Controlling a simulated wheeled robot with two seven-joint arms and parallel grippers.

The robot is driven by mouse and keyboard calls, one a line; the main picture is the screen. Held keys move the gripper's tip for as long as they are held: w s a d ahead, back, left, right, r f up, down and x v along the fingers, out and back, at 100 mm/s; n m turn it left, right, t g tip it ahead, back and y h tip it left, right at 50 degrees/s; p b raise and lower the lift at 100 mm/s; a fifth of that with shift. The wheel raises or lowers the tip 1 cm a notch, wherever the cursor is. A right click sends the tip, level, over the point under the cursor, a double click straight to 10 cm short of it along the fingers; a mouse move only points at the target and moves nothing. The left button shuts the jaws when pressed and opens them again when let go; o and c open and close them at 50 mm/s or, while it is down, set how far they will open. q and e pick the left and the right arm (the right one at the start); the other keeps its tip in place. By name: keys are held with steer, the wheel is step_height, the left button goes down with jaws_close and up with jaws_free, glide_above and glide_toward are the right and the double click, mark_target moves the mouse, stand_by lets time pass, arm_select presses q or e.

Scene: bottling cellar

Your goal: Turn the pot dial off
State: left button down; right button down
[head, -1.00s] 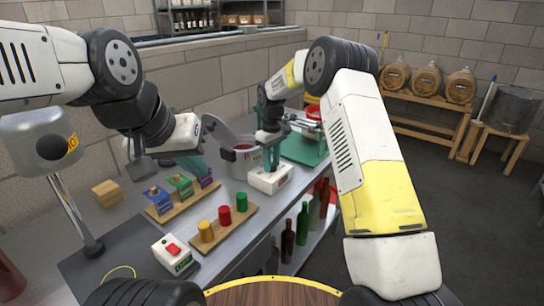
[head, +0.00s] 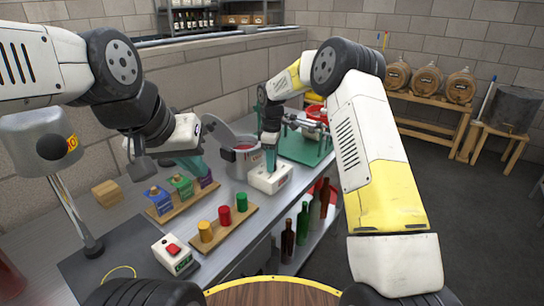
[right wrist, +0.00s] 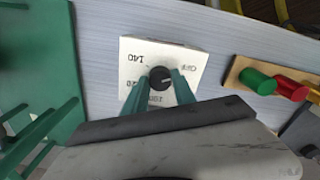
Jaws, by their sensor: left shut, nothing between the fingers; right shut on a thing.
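The pot dial is a black round knob (right wrist: 160,78) on a white box (right wrist: 135,50) printed with OFF, 140 and other numbers, upside down in the right wrist view. I cannot tell surely which mark its pointer faces. My right gripper (right wrist: 158,92) is shut on the knob with its teal fingers on either side. In the head view the white box (head: 268,184) sits in front of the grey pot (head: 243,162), and my right gripper (head: 270,168) comes down on it from above, hiding the knob. My left gripper (head: 198,170) is shut and empty, above the blocks left of the pot.
Coloured blocks (head: 181,185) stand on a wooden board, and yellow, red and green cylinders (head: 224,215) on another. A switch box (head: 176,255) with a red button is at the front. A green stand (head: 305,147) is behind the dial. Bottles (head: 288,241) stand below the table edge.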

steer(key=c, duration=1)
jaws_free()
steer(key=shift+c, duration=0.2)
steer(key=shift+r, duration=0.1)
step_height(320, 180, up, 7)
steer(key=shift+f, duration=0.1)
steer(key=shift+r, duration=0.45)
